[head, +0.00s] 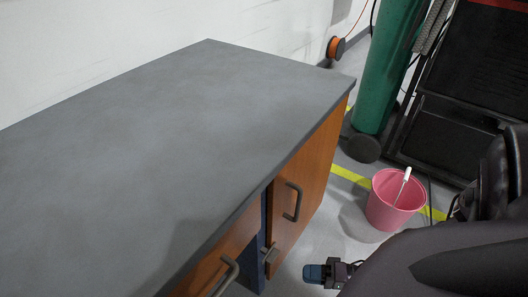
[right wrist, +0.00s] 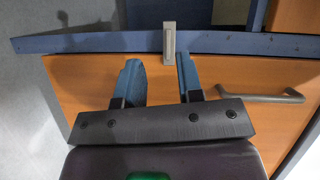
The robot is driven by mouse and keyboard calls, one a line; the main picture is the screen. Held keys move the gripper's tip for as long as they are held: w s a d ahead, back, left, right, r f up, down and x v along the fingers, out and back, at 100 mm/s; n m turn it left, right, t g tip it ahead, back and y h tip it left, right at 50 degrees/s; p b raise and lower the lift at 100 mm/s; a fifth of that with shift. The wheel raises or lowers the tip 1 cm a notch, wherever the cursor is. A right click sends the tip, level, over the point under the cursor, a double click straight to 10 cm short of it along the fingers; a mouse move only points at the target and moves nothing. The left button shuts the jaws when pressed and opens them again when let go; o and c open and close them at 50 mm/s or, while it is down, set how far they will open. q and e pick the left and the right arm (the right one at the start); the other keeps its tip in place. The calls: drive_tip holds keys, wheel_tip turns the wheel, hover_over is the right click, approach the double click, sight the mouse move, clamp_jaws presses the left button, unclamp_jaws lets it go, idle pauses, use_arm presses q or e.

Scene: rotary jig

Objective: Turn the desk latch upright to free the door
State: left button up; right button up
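The desk latch (head: 270,254) is a small grey bar on the blue post between the desk's wooden fronts. In the right wrist view the latch (right wrist: 169,42) lies across the blue frame strip, its end overlapping the edge of the orange door (right wrist: 82,90). In the head view it looks sideways, not upright. The door (head: 310,172) looks closed. My right gripper (head: 316,273) is right of the latch, apart from it. In the right wrist view its blue fingers (right wrist: 158,62) are open and empty, the latch just beyond the gap. My left gripper is not in view.
The door has a grey bar handle (head: 292,202), also in the right wrist view (right wrist: 262,97). Another handle (head: 226,277) is on the nearer front. The grey desktop (head: 170,130) is bare. A pink bucket (head: 390,205) and a green cylinder (head: 385,70) stand on the floor at right.

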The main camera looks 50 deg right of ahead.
sight(273, 256)
drive_tip(key=w+a, duration=0.1)
drive_tip(key=w, duration=0.2)
drive_tip(key=w+m+t+b, duration=0.1)
drive_tip(key=w, duration=0.3)
drive_tip(key=w+a+m+b, duration=0.1)
drive_tip(key=w, duration=0.3)
drive_tip(key=shift+w+a+t+h, duration=0.2)
drive_tip(key=shift+a+t+h, duration=0.1)
drive_tip(key=shift+t+h, duration=0.1)
clamp_jaws()
